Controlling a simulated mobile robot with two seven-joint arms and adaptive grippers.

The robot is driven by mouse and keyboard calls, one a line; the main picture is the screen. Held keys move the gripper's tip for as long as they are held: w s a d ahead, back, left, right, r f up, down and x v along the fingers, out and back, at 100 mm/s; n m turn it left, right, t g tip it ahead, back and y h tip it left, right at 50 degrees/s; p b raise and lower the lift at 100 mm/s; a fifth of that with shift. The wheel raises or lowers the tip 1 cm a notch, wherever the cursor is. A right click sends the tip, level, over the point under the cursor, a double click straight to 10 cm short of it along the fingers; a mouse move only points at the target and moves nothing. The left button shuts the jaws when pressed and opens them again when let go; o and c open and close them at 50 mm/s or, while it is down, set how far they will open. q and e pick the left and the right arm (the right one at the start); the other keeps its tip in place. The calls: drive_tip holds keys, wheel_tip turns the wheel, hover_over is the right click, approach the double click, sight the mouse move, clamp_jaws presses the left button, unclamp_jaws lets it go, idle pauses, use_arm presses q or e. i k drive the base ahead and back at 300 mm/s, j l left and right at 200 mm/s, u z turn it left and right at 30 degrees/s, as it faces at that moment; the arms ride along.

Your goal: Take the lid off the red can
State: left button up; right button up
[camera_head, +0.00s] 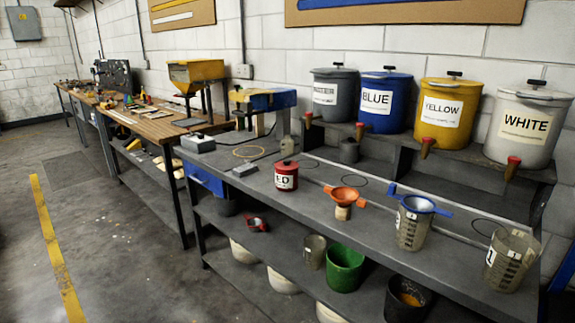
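The red can (286,178) stands upright on the grey workbench, left of the orange funnel. It has a white label of which the letters "ED" show. Its red lid (286,164) sits on top, with a small dark knob in the middle. Neither of my grippers shows in the head view, and nothing touches the can or its lid.
An orange funnel (344,195), a cup under a blue strainer (414,222) and a measuring cup (510,260) stand to the right. Labelled tanks, including a blue one (386,100), stand on the raised shelf behind. A grey box (198,143) lies left; bench (375,232) in front is clear.

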sight(286, 164)
drive_tip(key=i+j+z, duration=0.2)
drive_tip(key=i+j, duration=0.2)
drive_tip(key=j, duration=0.2)
drive_tip(key=i+j+z, duration=0.2)
drive_tip(key=i+j, duration=0.2)
drive_tip(key=j, duration=0.25)
drive_tip(key=i+j+z, duration=0.1)
drive_tip(key=j, duration=0.2)
drive_tip(key=i+j+z, duration=0.1)
drive_tip(key=j, duration=0.3)
drive_tip(key=i+j+z, duration=0.1)
drive_tip(key=i+j, duration=0.15)
drive_tip(key=i+j+z, duration=0.15)
drive_tip(key=j, duration=0.35)
